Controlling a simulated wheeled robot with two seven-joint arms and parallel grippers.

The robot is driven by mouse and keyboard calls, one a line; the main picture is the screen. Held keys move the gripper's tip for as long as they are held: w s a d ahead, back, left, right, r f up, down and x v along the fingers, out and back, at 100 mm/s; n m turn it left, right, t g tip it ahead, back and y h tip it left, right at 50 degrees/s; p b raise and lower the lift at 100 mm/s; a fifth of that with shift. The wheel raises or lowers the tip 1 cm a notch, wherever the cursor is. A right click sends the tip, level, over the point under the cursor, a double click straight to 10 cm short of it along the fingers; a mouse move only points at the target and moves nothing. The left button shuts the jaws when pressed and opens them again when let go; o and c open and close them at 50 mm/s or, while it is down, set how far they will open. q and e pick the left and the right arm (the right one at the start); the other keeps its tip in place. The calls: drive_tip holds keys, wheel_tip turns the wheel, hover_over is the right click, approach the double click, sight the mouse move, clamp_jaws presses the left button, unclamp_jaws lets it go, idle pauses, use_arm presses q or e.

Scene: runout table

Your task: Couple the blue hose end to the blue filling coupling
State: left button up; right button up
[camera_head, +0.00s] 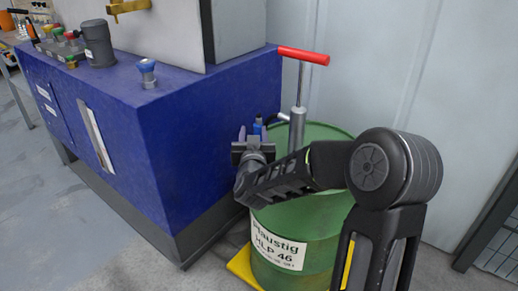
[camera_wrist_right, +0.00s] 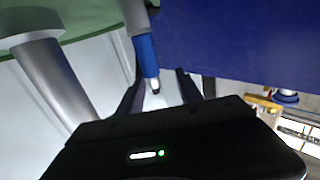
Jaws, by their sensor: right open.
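The blue hose end (camera_head: 258,125) stands beside the pump on the green drum. In the right wrist view the blue hose end (camera_wrist_right: 147,54) shows as a blue sleeve with a pale tip, between the fingers in the picture. My right gripper (camera_head: 253,135) is open around or just in front of it; I cannot tell its exact depth. Its two dark fingers (camera_wrist_right: 158,88) stand apart, with no contact visible. My left gripper is out of view.
The blue cabinet (camera_head: 190,135) stands close left of my right gripper. The green drum (camera_head: 318,222) carries a pump with a red handle (camera_head: 303,55). A dark grey canister (camera_head: 98,43) stands on the cabinet top. A pale wall is behind.

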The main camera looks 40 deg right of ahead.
sight(258, 122)
drive_tip(key=shift+s+d+r, duration=0.15)
drive_tip(key=shift+d+r, duration=0.5)
drive_tip(key=shift+r, duration=0.05)
drive_tip(key=shift+x, duration=1.3)
drive_tip(key=b+x, duration=0.1)
drive_tip(key=x, duration=0.4)
drive_tip(key=shift+d+r, duration=0.1)
drive_tip(key=shift+d, duration=0.1)
clamp_jaws()
